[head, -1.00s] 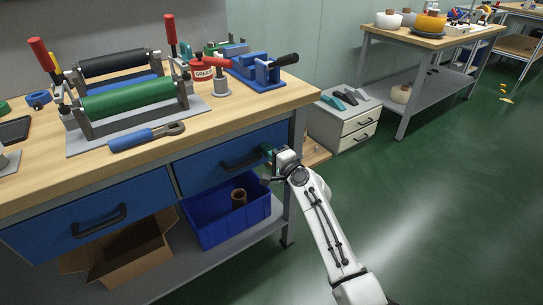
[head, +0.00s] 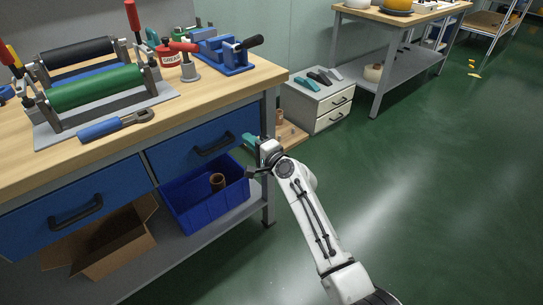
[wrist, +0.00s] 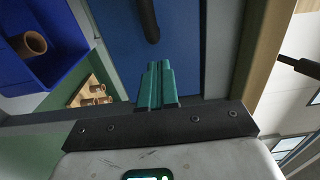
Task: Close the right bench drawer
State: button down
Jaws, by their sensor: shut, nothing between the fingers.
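The right bench drawer (head: 190,150) has a blue front with a black bar handle (head: 214,143), under the wooden bench top. From these views I cannot tell whether it stands slightly out or flush. My gripper (head: 251,143) is at the right end of that drawer front, to the right of the handle. In the wrist view its teal fingers (wrist: 156,84) are together and empty, pointing at the blue drawer front (wrist: 112,45). The handle (wrist: 148,18) shows beyond the fingertips. I cannot tell whether the fingers touch the front.
The left drawer (head: 80,205) is beside it. A blue bin (head: 200,208) holding a brown tube and an open cardboard box (head: 118,245) are on the lower shelf. A grey cabinet (head: 318,105) stands beyond the bench.

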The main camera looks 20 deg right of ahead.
jog(key=p+v, duration=0.2)
jog(key=v, duration=0.7)
jog(key=s+a+f+n+g+y, duration=0.1)
jog(key=s+a+f+n+g, duration=0.15)
jog(key=s+f+n, duration=0.35)
jog(key=s+a+f+n+g, duration=0.2)
jog(key=s+f+g, duration=0.2)
jog(key=s, duration=0.4)
jog(key=s+d+f+n+g+h, duration=0.2)
jog(key=s+d+n+g, duration=0.15)
jog(key=s, duration=0.85)
jog(key=s+d+f+n+g+h, duration=0.2)
jog(key=s+g, duration=0.2)
jog(key=s, duration=0.7)
jog(key=s+d+r+n+g+h+p, duration=0.1)
jog(key=s+d+r+g+h, duration=0.15)
jog(key=s, duration=0.55)
notch_tip(320, 180, up, 17)
jog(key=p, duration=1.6)
jog(key=shift+w+a+y, duration=0.15)
jog(key=shift+w+y, duration=0.2)
